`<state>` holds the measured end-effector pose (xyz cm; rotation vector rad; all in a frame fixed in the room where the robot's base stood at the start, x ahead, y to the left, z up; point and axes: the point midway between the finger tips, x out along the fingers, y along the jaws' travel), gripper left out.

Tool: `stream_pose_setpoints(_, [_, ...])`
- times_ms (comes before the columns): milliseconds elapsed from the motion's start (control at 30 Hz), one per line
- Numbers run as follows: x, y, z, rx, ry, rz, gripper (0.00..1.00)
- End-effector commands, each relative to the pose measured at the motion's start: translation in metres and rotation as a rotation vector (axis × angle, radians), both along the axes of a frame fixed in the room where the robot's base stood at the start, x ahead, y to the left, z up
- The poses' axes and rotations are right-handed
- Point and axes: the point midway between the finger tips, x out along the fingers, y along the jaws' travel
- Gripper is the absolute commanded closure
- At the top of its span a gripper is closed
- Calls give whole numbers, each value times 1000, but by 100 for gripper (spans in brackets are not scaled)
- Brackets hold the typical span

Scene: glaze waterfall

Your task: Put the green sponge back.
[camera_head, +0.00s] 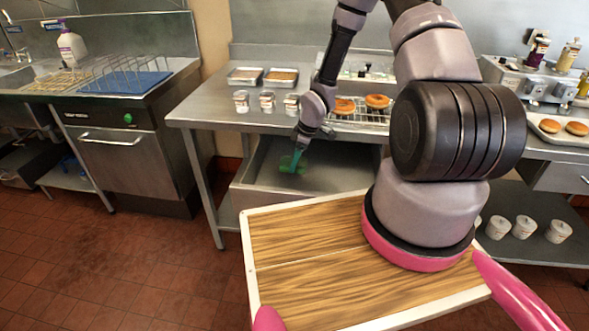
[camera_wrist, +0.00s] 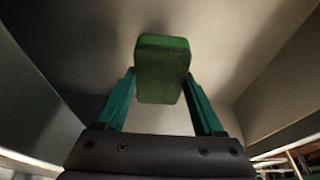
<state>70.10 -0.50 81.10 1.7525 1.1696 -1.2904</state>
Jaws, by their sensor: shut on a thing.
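The green sponge (camera_wrist: 162,68) is between the two teal fingers of my gripper (camera_wrist: 160,84) in the wrist view. My gripper is shut on it, with a finger on each side. In the head view my gripper (camera_head: 292,161) reaches down into the open steel drawer (camera_head: 342,165) under the worktable, towards its left part. The sponge is small there and hard to tell from the teal fingers. The wrist view shows grey drawer surfaces around and beyond the sponge. I cannot tell whether the sponge touches the drawer floor.
The steel worktable (camera_head: 215,112) above the drawer holds white tubs (camera_head: 267,100), metal trays (camera_head: 245,76) and a rack with donuts (camera_head: 378,101). My wood-topped base stands close in front of the drawer. Red tiled floor (camera_head: 120,250) is free at left.

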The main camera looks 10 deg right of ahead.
Motion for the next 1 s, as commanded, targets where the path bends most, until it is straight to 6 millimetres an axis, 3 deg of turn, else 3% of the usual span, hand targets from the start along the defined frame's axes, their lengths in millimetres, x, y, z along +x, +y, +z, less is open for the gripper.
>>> stream_pose_setpoints(300, [0, 0, -37, 0, 2, -1, 91])
stream_pose_setpoints(667, [0, 0, -41, 0, 0, -1, 91])
stream_pose_setpoints(700, [0, 0, -40, 0, 0, 0, 15])
stream_pose_setpoints(733, [0, 0, -40, 0, 0, -1, 3])
stream_pose_setpoints(1000, [0, 0, -39, 0, -1, -1, 0])
